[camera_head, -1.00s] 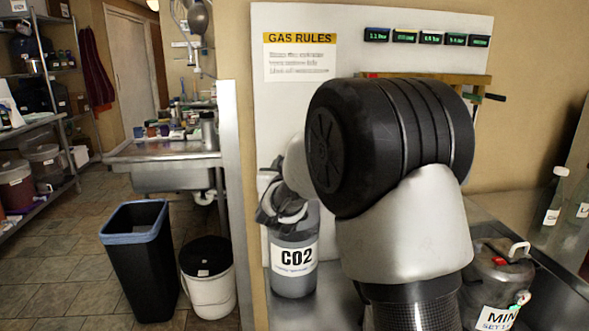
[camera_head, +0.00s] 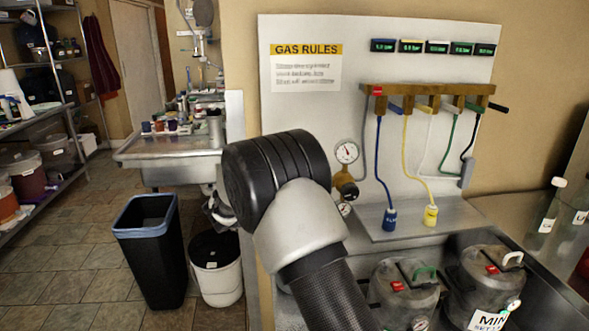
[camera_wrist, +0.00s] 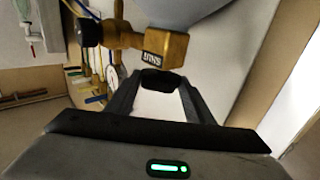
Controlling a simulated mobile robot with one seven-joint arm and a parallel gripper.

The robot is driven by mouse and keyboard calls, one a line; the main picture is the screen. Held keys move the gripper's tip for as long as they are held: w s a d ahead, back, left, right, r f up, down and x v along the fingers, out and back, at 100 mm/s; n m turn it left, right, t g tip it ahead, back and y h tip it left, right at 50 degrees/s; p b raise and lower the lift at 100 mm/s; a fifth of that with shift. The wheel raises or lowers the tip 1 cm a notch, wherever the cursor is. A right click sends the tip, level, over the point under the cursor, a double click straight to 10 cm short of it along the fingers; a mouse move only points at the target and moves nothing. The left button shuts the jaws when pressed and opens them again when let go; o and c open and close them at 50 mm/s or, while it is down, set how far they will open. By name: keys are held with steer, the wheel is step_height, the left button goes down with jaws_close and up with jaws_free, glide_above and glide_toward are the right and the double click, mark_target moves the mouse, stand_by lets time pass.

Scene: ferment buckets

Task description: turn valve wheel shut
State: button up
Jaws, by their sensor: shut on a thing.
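In the wrist view my gripper (camera_wrist: 157,88) has its two dark fingers closed on a small dark piece, which I take to be the valve wheel (camera_wrist: 158,76); only a little of it shows. Just beyond stands a brass valve body (camera_wrist: 168,46) with an upside-down label that seems to read SHUT, with a black knob (camera_wrist: 90,32) at its left. A grey rounded surface fills the top. In the head view my arm hides the gripper, the wheel and the CO2 cylinder. The brass regulator (camera_head: 343,178) with its gauge (camera_head: 347,152) shows right of the arm.
Two lidded kegs (camera_head: 403,285) (camera_head: 490,280) stand in the steel basin at right. A black bin (camera_head: 150,245) and white bucket (camera_head: 216,268) stand on the floor at left.

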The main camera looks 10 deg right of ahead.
steer(key=shift+r, duration=0.15)
steer(key=o, duration=1.1)
steer(key=v, duration=1.7)
steer(key=shift+s+a+p, duration=0.1)
steer(key=shift+s+p, duration=0.05)
steer(key=shift+p, duration=0.2)
